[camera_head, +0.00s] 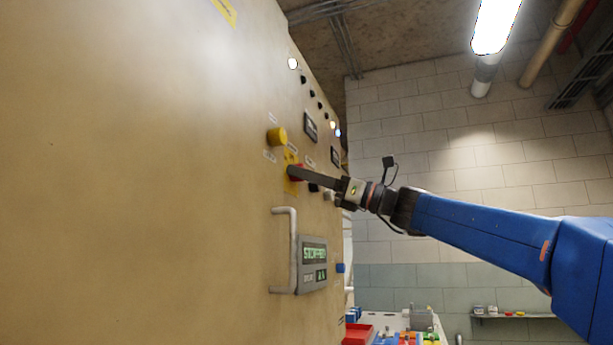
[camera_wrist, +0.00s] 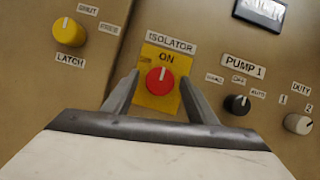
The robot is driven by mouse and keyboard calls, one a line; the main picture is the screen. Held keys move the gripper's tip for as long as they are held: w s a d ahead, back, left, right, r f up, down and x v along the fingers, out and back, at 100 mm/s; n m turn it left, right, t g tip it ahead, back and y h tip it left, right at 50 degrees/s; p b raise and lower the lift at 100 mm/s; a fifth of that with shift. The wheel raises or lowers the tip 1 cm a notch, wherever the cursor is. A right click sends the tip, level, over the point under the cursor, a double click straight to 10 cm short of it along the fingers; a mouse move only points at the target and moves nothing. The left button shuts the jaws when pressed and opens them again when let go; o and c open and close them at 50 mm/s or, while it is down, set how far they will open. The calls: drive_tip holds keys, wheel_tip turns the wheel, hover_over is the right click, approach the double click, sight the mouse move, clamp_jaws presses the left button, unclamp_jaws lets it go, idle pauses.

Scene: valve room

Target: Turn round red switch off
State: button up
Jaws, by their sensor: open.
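The round red switch (camera_wrist: 160,81) sits on a yellow plate (camera_wrist: 158,100) in the wrist view, under labels reading "ISOLATOR" and "ON". Its white pointer mark points up toward "ON". My gripper (camera_wrist: 158,88) is open, with one finger to the left and one to the right of the red knob. I cannot tell whether the fingers touch it. In the head view my gripper (camera_head: 292,172) reaches the panel at the yellow plate (camera_head: 290,158), and the red switch (camera_head: 297,170) is mostly hidden by the fingers.
A yellow knob (camera_wrist: 68,32) labelled "LATCH" is left of the switch. A black "PUMP 1" knob (camera_wrist: 237,104) and a grey "DUTY" knob (camera_wrist: 298,124) are to the right. Lower on the panel are a vertical handle (camera_head: 293,250) and a display (camera_head: 313,264).

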drive_tip(key=c, duration=1.1)
drive_tip(key=shift+o, duration=0.2)
drive_tip(key=shift+w+n, duration=0.1)
drive_tip(key=shift+n, duration=0.3)
drive_tip(key=n+g+h, duration=0.1)
drive_tip(key=n+g, duration=0.1)
drive_tip(key=n, duration=0.4)
drive_tip(key=n+g+h, duration=0.2)
drive_tip(key=n, duration=0.5)
drive_tip(key=n+g+h, duration=0.1)
drive_tip(key=n+g, duration=0.1)
drive_tip(key=n, duration=0.5)
drive_tip(key=shift+w+d+r+g+h, duration=0.1)
drive_tip(key=shift+w+r+g+h, duration=0.1)
drive_tip(key=shift+r+g+h, duration=0.1)
